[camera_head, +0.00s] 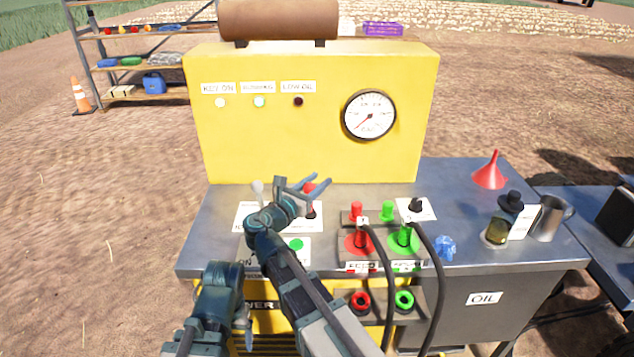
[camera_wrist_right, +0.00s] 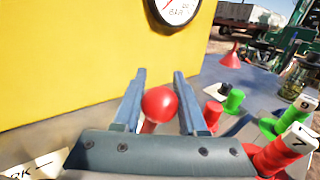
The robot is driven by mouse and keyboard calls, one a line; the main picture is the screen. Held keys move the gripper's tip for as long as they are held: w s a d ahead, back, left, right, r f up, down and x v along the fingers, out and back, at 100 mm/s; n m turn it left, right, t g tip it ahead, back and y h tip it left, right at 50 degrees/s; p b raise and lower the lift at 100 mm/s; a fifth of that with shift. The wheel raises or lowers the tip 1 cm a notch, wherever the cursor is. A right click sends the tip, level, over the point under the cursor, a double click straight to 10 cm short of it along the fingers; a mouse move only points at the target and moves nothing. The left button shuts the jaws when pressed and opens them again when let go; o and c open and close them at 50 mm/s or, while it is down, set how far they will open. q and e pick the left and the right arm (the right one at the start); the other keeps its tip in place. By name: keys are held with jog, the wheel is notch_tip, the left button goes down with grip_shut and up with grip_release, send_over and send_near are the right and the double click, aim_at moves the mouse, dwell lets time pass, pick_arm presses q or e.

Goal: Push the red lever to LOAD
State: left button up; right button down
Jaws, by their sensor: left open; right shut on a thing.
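The red lever's round knob (camera_head: 310,187) stands over a white label card on the grey bench, in front of the yellow panel. My right gripper (camera_head: 303,188) is at the knob, shut on it. In the right wrist view the red ball (camera_wrist_right: 160,104) sits between the two blue fingers (camera_wrist_right: 158,100). The lettering on the lever's card is mostly hidden by my right arm, so I cannot read the lever position. My left gripper (camera_head: 242,322) is low at the front of the bench, left of my right arm, open and away from the lever.
A grey-knobbed lever (camera_head: 258,188) stands just left. A green button (camera_head: 296,244) is nearer. Red and green hose couplings (camera_head: 404,238) with black hoses stand right. A red funnel (camera_head: 489,172) and a metal mug (camera_head: 549,218) are at far right. The yellow panel (camera_head: 290,140) rises behind.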

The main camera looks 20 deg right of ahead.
jog(key=shift+w, duration=0.1)
dwell(0.8)
jog(key=w+d+f+n+g+y+p, duration=0.1)
jog(key=w+d+n+g+y+p, duration=0.1)
jog(key=w+p, duration=0.5)
jog(key=shift+w+d+f+n+g+y+p, duration=0.15)
jog(key=shift+w+f+n+g+y+p, duration=0.4)
jog(key=shift+g, duration=0.75)
jog(key=shift+s+r, duration=0.1)
jog(key=shift+r, duration=0.05)
jog(key=shift+c, duration=2.3)
grip_release()
